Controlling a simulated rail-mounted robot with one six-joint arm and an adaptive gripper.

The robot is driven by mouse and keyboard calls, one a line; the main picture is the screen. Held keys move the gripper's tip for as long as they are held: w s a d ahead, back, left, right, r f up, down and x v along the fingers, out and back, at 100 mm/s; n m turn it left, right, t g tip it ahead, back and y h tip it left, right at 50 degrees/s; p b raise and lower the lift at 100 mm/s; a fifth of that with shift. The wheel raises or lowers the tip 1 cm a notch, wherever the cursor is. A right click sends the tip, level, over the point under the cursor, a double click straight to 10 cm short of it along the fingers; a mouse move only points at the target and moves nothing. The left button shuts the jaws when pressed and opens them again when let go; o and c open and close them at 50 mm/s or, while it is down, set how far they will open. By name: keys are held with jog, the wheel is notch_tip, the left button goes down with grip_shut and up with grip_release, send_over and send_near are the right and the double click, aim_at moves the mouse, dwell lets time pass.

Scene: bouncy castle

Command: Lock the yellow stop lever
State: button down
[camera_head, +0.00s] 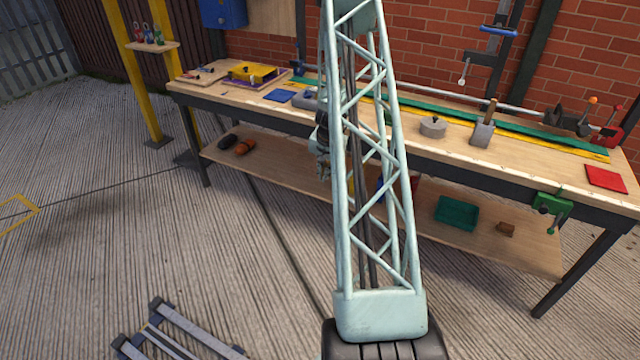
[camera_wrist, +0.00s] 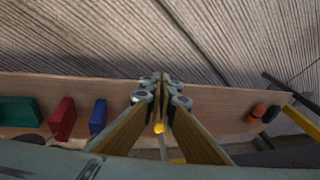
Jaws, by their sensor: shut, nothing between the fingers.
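I cannot make out a yellow stop lever for certain in either view. In the wrist view a small round yellow thing (camera_wrist: 159,128) shows between the finger bars of my gripper; I cannot tell whether it is a lever's knob or how far off it is. My gripper (camera_wrist: 160,82) is shut and empty, with its tips over the lower shelf and ground. In the head view my gripper (camera_head: 323,168) shows partly beside my lattice column, in front of the bench. The column hides the middle of the bench and shelf.
The workbench (camera_head: 560,172) carries a grey disc (camera_head: 433,127), a wood-handled block (camera_head: 483,133), a red mat (camera_head: 606,179) and a yellow fixture (camera_head: 252,72). A green vise (camera_head: 551,207) is on its front edge. The lower shelf (camera_head: 285,168) holds a green tray (camera_head: 457,213). Ground at left is mostly open.

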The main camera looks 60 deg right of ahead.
jog(key=shift+s+a+r+b, duration=0.1)
jog(key=shift+s+a+r, duration=0.1)
jog(key=shift+a, duration=0.5)
jog(key=shift+s+a+r+b, duration=0.1)
jog(key=shift+s+a, duration=0.05)
jog(key=shift+a, duration=0.55)
jog(key=shift+s+a+r+b, duration=0.1)
jog(key=shift+s+a+r, duration=0.1)
jog(key=shift+a, duration=0.5)
jog(key=shift+s+a, duration=0.2)
jog(key=shift+a, duration=0.25)
